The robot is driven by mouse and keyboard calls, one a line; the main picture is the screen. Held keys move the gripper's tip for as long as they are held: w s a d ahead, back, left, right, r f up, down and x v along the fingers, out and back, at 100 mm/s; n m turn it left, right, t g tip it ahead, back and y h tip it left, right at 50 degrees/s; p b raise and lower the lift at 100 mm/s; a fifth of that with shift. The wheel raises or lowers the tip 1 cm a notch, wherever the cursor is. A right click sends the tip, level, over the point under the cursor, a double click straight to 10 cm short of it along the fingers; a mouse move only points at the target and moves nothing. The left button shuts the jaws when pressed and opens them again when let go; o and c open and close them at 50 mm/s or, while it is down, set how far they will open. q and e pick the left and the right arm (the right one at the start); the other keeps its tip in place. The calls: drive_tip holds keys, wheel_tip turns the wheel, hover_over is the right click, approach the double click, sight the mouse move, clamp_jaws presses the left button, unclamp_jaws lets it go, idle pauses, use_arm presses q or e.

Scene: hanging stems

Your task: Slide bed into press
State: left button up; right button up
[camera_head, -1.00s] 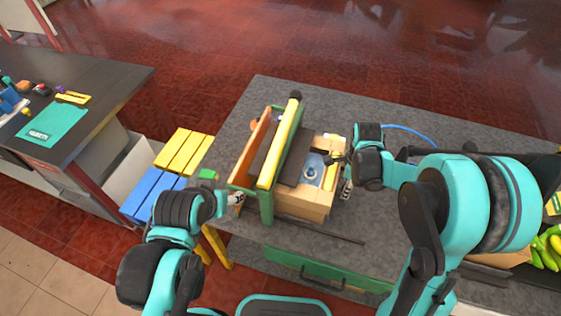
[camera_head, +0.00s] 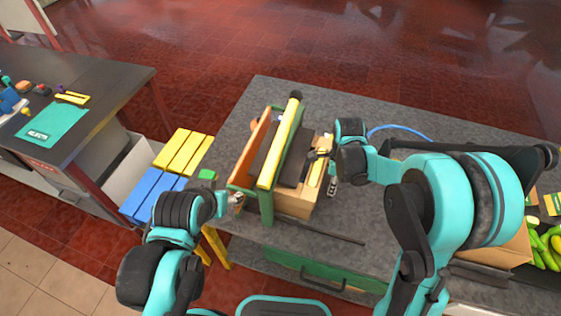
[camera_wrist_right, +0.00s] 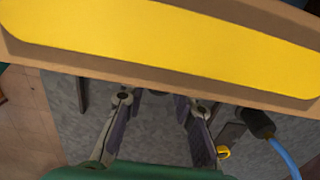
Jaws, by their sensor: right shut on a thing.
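The press (camera_head: 281,138) stands on the grey table, with a green frame, a yellow top bar and an orange board on its left. The wooden bed (camera_head: 296,204) lies mostly under the press, with its right end and yellow strip (camera_head: 315,173) sticking out. My right gripper (camera_head: 326,170) is shut on the bed at that right end. In the right wrist view, a broad yellow strip edged in wood fills the top, above the right gripper's fingers (camera_wrist_right: 158,103). My left gripper (camera_head: 237,199) is at the press's left front corner; its jaws are too small to read.
A blue hose (camera_head: 400,129) lies behind my right arm. A box with green and yellow produce (camera_head: 545,245) is at the far right. Yellow (camera_head: 183,151) and blue slatted surfaces stand left of the table. The grey tabletop behind the press is clear.

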sight(321, 167)
drive_tip(key=shift+a, duration=0.1)
drive_tip(key=shift+w+a, duration=0.2)
drive_tip(key=shift+a, duration=0.55)
drive_tip(key=shift+w+a, duration=0.2)
drive_tip(key=shift+a, duration=0.5)
drive_tip(key=shift+w+a, duration=0.2)
drive_tip(key=shift+a, duration=0.55)
drive_tip(key=o, duration=1.7)
drive_tip(key=shift+a, duration=0.15)
drive_tip(key=o, duration=0.5)
drive_tip(key=shift+o, duration=0.2)
wheel_tip(321, 167, up, 8)
drive_tip(key=p, duration=0.5)
